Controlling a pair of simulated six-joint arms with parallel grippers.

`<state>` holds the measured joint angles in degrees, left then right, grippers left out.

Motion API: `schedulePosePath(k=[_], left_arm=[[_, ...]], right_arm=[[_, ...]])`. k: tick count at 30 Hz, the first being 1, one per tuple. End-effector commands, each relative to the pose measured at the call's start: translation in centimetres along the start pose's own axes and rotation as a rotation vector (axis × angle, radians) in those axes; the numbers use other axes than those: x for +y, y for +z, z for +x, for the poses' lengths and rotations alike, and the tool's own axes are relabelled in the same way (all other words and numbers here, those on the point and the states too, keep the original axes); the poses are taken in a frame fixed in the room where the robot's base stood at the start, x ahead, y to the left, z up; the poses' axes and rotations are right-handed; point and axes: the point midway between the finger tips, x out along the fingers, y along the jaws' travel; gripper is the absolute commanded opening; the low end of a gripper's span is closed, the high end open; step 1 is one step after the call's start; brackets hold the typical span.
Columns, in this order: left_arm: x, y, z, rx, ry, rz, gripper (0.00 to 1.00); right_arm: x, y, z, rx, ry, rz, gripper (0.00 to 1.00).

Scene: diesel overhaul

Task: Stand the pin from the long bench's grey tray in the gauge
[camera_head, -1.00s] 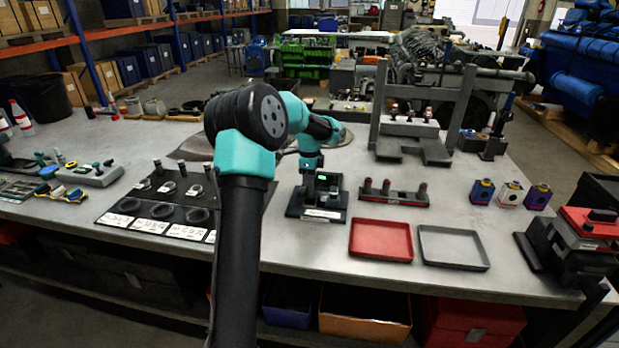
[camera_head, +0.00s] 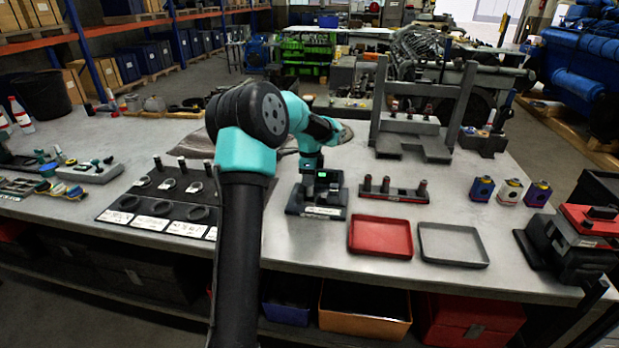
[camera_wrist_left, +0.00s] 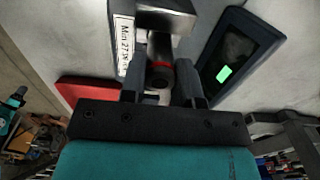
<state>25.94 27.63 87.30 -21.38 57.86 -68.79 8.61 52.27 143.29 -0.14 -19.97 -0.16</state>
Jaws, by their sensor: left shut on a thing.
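The gauge (camera_head: 331,204) is a dark device with a small lit green display on the long bench. My left gripper (camera_head: 310,181) points down at it. In the left wrist view the left gripper (camera_wrist_left: 160,68) is shut on the pin (camera_wrist_left: 158,84), a dark cylinder with a red band, seen end-on. The gauge's display (camera_wrist_left: 224,73) is beside it, and a metal block lies just beyond the pin. I cannot tell whether the pin touches the gauge or is seated. The grey tray (camera_head: 453,262) looks empty. My right gripper is not in view.
A red tray (camera_head: 380,252) lies between the gauge and the grey tray. A rack with several dark pins (camera_head: 395,194) stands behind the trays. A black board with rings (camera_head: 160,205) lies left of my arm. A red-topped vise-like device (camera_head: 580,240) is at the right.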

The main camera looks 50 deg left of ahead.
Motion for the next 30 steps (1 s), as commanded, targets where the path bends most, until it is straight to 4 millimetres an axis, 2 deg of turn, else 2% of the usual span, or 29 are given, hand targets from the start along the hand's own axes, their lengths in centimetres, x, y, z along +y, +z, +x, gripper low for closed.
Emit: schedulePosePath(k=[16,30], left_arm=[[0.0,0.0,1.1,0.000,0.000,0.000,0.06],[0.0,0.0,1.2,0.000,0.000,0.000,0.06]], right_arm=[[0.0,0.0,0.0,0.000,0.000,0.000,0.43],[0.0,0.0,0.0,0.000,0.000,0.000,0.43]])
